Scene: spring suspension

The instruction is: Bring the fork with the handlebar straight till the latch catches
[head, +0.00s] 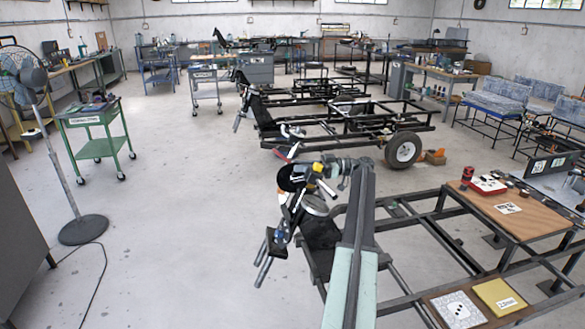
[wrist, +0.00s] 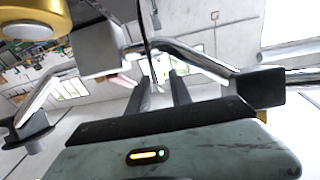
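The fork with the handlebar (head: 290,205) is at the front end of the nearest black frame in the head view, partly hidden by my arm. In the wrist view the chrome handlebar (wrist: 203,62) runs across the picture with a bend, with black ends (wrist: 262,90) at both sides. Whether the fork is straight is unclear. My gripper (wrist: 160,76) shows two dark fingers with a gap between them, just below the bar. I see nothing held between them; contact with the bar cannot be told. I cannot make out the latch.
A gold round part (wrist: 35,22) is close at the wrist view's upper left. A fan (head: 80,229) and a green cart (head: 100,147) stand left. The floor between (head: 170,220) is clear.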

